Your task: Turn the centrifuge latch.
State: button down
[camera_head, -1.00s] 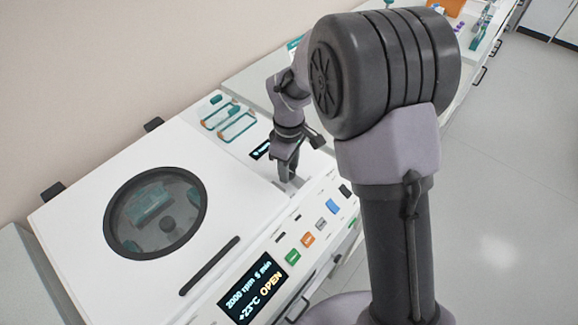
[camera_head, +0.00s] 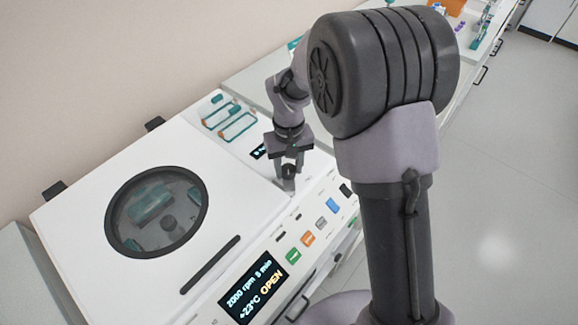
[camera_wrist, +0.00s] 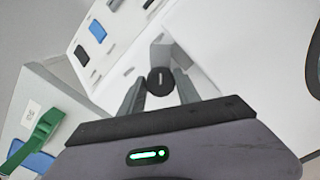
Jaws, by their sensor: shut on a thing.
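The centrifuge (camera_head: 95,215) is a white box with its lid down. A round window (camera_head: 155,212) in the lid shows teal parts inside. Its front display (camera_head: 253,291) reads "2000 rpm 5 min", "+23°C" and "OPEN". My gripper (camera_head: 289,180) points down at the lid's right front corner. In the wrist view my gripper (camera_wrist: 160,88) is shut on the latch (camera_wrist: 160,81), a grey piece with a dark round knob between the two fingers. In the head view the fingers mostly hide the latch.
Coloured buttons (camera_head: 309,239) line the front panel beside the latch. A long dark handle (camera_head: 209,265) lies along the lid's front edge. Teal racks (camera_head: 237,126) stand behind my gripper. Green and blue things (camera_wrist: 42,135) show at the wrist view's left. The floor at right is clear.

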aim_at(288, 170)
jog(key=m, duration=0.4)
jog(key=shift+a+m+b, duration=0.1)
jog(key=shift+m+b, duration=0.2)
jog(key=m, duration=0.4)
jog(key=shift+b, duration=0.3)
jog(key=shift+m, duration=0.3)
jog(key=c, duration=0.9)
grip_release()
jog(key=shift+o, duration=0.2)
notch_tip(288, 170, up, 17)
jog(key=p, duration=0.5)
jog(key=shift+r+p, duration=0.2)
jog(key=shift+p, duration=0.2)
